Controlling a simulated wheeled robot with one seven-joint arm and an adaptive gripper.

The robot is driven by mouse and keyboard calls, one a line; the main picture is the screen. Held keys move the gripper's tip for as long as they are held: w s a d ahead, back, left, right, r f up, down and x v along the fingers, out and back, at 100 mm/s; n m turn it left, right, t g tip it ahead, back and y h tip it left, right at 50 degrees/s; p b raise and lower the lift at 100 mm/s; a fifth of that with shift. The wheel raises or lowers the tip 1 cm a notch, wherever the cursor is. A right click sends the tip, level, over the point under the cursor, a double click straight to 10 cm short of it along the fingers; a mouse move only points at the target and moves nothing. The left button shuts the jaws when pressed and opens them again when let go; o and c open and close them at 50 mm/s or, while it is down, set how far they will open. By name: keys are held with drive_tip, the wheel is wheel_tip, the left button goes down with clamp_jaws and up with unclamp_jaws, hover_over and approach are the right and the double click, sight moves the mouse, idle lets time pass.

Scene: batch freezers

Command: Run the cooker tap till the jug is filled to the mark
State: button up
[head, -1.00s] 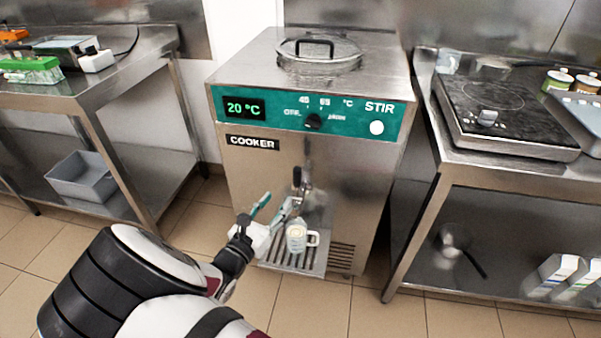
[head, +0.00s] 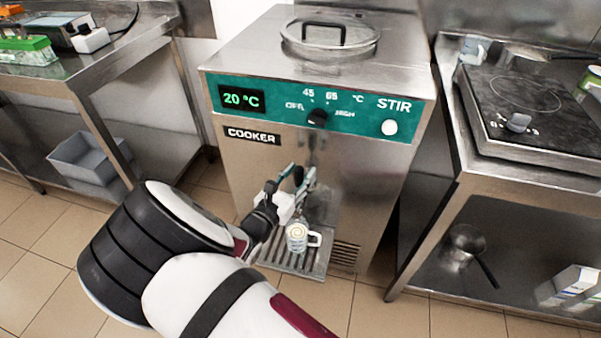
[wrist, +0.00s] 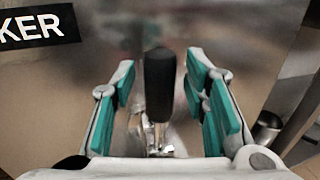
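The cooker (head: 335,175) is a steel box with a green panel reading 20 °C. Its tap has a black upright handle, seen in the wrist view (wrist: 160,85), with a metal body below. My gripper (head: 297,178) is at the tap, its teal-padded fingers open. In the wrist view the handle stands between the fingers, with a gap on each side. The jug (head: 291,245) stands upright on the drip grate below the tap, handle to the right. A pale cream swirl shows inside it; its level and the mark are too small to read. No stream is visible.
The panel has a black knob (head: 317,118) and a white STIR button (head: 389,127). The drip grate (head: 311,266) juts out at the cooker's foot. Steel tables stand left (head: 70,75) and right (head: 470,165). A hotplate (head: 520,105) is on the right one.

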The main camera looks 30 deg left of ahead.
clamp_jaws()
drive_tip(key=shift+s+f+t+b, duration=0.15)
drive_tip(key=shift+s+t+b, duration=0.05)
drive_tip(key=shift+t+b, duration=0.1)
drive_tip(key=shift+s+d+m+t+b, duration=0.1)
drive_tip(key=shift+s+m+t+b, duration=0.2)
drive_tip(key=shift+s+t+b, duration=0.15)
unclamp_jaws()
drive_tip(key=shift+r, duration=0.2)
wheel_tip(320, 180, up, 10)
